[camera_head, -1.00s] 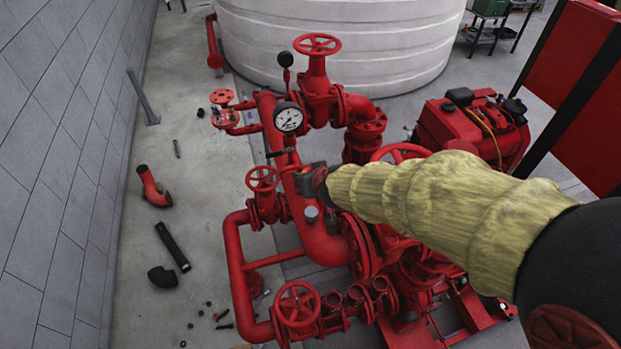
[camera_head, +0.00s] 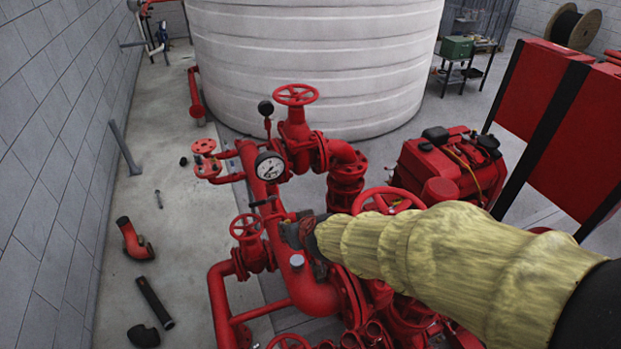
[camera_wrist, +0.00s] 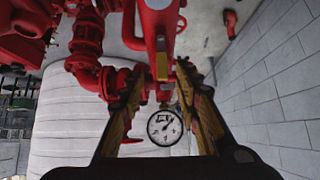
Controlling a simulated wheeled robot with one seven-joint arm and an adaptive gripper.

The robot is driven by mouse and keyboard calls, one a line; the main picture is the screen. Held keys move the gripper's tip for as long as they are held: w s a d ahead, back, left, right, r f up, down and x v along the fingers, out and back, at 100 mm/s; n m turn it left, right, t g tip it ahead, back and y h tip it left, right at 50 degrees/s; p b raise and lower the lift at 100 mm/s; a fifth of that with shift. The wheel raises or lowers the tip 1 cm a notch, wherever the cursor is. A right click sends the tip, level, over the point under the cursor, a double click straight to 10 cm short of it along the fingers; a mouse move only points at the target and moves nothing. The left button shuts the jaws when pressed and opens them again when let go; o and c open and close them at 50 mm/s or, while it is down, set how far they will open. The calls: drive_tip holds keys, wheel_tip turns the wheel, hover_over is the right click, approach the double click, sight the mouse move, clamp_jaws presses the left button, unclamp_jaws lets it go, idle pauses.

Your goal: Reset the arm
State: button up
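My arm, in a yellow sleeve, reaches in from the right in the head view. My gripper (camera_head: 300,232) is at its end, over the large red pipe (camera_head: 318,292) of the pumpset. In the wrist view my gripper (camera_wrist: 163,80) has its two fingers spread wide apart, with nothing held between them. A round white pressure gauge (camera_wrist: 164,128) shows between the fingers, beyond them. The same gauge (camera_head: 270,166) stands upright in the head view, up and left of my gripper. How close the fingers are to the pipe is hard to tell.
Red handwheels (camera_head: 246,227) and valves surround my gripper. A red engine (camera_head: 450,165) stands to the right, and a white tank (camera_head: 315,65) behind. Loose pipe pieces (camera_head: 154,302) lie on the floor near the grey wall (camera_head: 50,150) at left.

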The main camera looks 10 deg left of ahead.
drive_tip(key=s+d+f+m+g+b, duration=0.1)
drive_tip(key=s+d+f+g, duration=0.1)
drive_tip(key=s, duration=0.4)
drive_tip(key=s+d+f+g+b, duration=0.1)
drive_tip(key=s+d+f+g, duration=0.15)
drive_tip(key=s, duration=0.35)
drive_tip(key=s+d+m+h+b, duration=0.1)
drive_tip(key=s+d+b, duration=0.2)
drive_tip(key=d, duration=0.6)
drive_tip(key=s+d+r+m+t+h+b, duration=0.1)
drive_tip(key=s+d+m+h+b, duration=0.1)
drive_tip(key=d, duration=0.8)
drive_tip(key=s+d+m+t+h+b, duration=0.1)
drive_tip(key=s+d+m+b, duration=0.1)
drive_tip(key=s+d+b, duration=0.3)
drive_tip(key=d+b, duration=0.1)
drive_tip(key=d, duration=0.3)
drive_tip(key=shift+d+r+h+b, duration=0.2)
drive_tip(key=shift+r+h+b, duration=0.1)
drive_tip(key=shift+h, duration=0.1)
